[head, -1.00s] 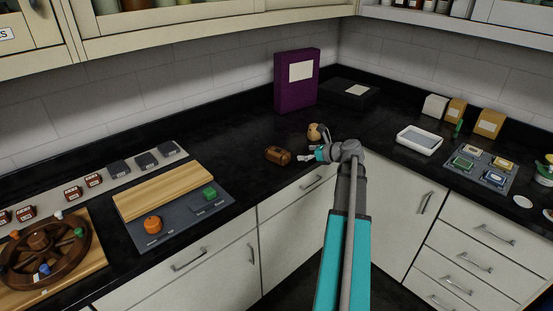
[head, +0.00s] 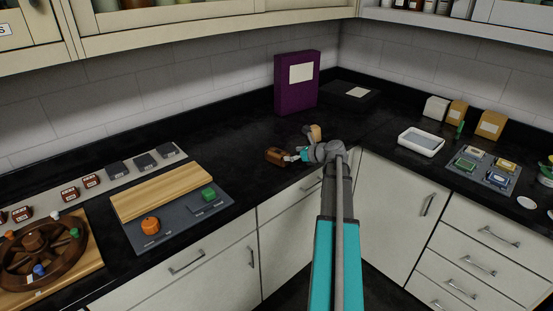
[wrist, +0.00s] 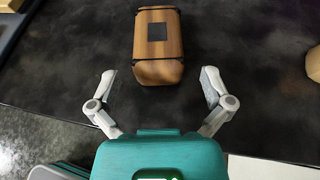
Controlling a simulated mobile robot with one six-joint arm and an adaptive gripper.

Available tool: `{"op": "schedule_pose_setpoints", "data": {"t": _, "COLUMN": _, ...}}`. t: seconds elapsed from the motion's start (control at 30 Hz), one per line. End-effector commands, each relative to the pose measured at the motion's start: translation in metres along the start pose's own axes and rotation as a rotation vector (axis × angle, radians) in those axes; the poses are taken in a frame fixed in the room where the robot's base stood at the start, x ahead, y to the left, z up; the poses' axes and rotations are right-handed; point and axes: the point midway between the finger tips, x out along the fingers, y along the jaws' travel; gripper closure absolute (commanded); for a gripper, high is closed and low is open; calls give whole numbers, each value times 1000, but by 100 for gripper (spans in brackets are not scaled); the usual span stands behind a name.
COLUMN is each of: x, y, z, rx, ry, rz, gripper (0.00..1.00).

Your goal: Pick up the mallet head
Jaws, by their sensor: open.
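The mallet head (head: 278,155) is a brown wooden block with dark bands, lying on the black counter. In the wrist view the mallet head (wrist: 158,48) lies just ahead of my gripper (wrist: 154,88), with a dark square on its top face. My gripper is open, and its two fingers stand apart, one toward each side of the block's near end. In the head view my gripper (head: 293,156) is at the right side of the block. The fingers do not visibly touch it.
A tan wooden object (head: 315,132) stands behind my gripper; its edge shows at the right of the wrist view (wrist: 313,64). A purple box (head: 297,82) stands at the back. A grey board (head: 158,236) with coloured knobs lies to the left. The counter behind the block is clear.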

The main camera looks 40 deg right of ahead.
Motion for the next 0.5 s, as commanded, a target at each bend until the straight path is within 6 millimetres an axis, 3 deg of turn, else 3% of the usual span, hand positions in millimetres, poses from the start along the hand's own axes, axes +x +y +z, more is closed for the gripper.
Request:
{"op": "schedule_pose_setpoints", "data": {"t": 0.3, "x": 36, "y": 2, "z": 0, "rx": -1, "ry": 0, "rz": 1, "gripper": 0}}
{"op": "schedule_pose_setpoints", "data": {"t": 0.5, "x": 48, "y": 3, "z": 2, "rx": -1, "ry": 0, "rz": 1, "gripper": 0}}
